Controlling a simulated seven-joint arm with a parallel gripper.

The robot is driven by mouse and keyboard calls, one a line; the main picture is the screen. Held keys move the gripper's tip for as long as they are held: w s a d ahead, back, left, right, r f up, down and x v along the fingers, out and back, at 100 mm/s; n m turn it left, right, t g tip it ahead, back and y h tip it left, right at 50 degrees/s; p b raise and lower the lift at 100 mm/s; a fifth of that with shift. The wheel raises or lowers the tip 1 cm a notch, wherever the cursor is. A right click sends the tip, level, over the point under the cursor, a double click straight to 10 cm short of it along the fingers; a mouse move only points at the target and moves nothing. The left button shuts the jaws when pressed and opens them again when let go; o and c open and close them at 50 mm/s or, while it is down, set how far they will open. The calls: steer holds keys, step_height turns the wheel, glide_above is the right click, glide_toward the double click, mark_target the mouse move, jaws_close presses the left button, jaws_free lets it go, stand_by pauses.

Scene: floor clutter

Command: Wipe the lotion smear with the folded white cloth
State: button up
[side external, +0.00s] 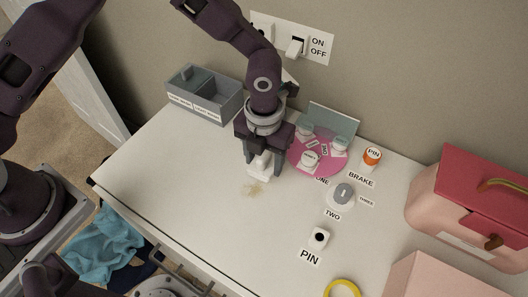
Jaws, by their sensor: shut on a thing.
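My gripper (262,166) points down over the white tabletop (190,180), left of the pink disc. It is shut on a white item between its fingers, which I take to be the folded white cloth (259,172). The cloth's lower end is at or just above the table; I cannot tell whether it touches. The lotion smear (253,189) is a faint beige patch on the table, just in front of the cloth. The fingers hide part of the cloth.
A pink disc (304,168) with white jars stands close right of my gripper. A grey divided bin (204,103) is behind left. The table's front left is clear.

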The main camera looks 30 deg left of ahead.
mark_target(264, 154)
steer(key=shift+f, duration=1.6)
steer(key=shift+s+f, duration=0.45)
steer(key=shift+f, duration=0.05)
steer(key=shift+c, duration=0.8)
steer(key=shift+s+f, duration=0.2)
steer(key=shift+s, duration=2.8)
steer(key=shift+w+r, duration=0.2)
steer(key=shift+w, duration=1.1)
steer(key=shift+w+f, duration=0.1)
steer(key=shift+w, duration=0.65)
steer(key=shift+w+f, duration=0.1)
steer(key=shift+w, duration=1.4)
steer(key=shift+s+r, duration=0.1)
steer(key=shift+r, duration=4.05)
